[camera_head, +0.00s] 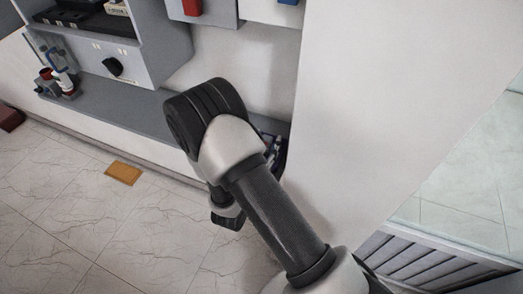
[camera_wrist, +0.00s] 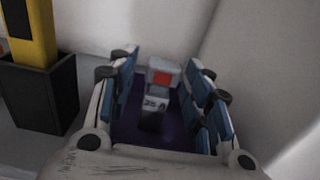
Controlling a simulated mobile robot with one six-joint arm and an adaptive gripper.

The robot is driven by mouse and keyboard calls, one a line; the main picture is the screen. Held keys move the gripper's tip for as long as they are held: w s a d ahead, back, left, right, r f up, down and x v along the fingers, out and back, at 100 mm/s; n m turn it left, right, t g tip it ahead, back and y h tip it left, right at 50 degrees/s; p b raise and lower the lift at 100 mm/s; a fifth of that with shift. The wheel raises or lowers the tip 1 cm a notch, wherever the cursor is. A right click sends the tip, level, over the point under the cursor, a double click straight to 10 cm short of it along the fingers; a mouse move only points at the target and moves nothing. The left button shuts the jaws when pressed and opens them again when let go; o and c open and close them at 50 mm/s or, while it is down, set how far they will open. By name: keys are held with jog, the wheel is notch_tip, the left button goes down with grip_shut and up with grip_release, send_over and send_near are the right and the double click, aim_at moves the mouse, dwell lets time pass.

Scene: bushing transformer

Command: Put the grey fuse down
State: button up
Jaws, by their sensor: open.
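The grey fuse (camera_wrist: 154,118) shows in the wrist view, with a red square on its upper part and a "25 A" marking. It stands between the fingers of my gripper (camera_wrist: 163,68), which are spread open with a visible gap on both sides of it. A dark purple surface (camera_wrist: 182,136) lies under and around the fuse; I cannot tell whether it is a tray or a bin. In the head view my arm hides the fuse and most of the gripper.
A black holder (camera_wrist: 40,92) with a yellow post (camera_wrist: 32,30) stands left of the gripper in the wrist view. In the head view a grey ledge (camera_head: 130,108) runs along the wall, with a red and white part (camera_head: 65,84) at its left. A white wall (camera_head: 375,100) rises close right.

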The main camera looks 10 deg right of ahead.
jog(key=p+v, duration=0.2)
jog(key=v, duration=1)
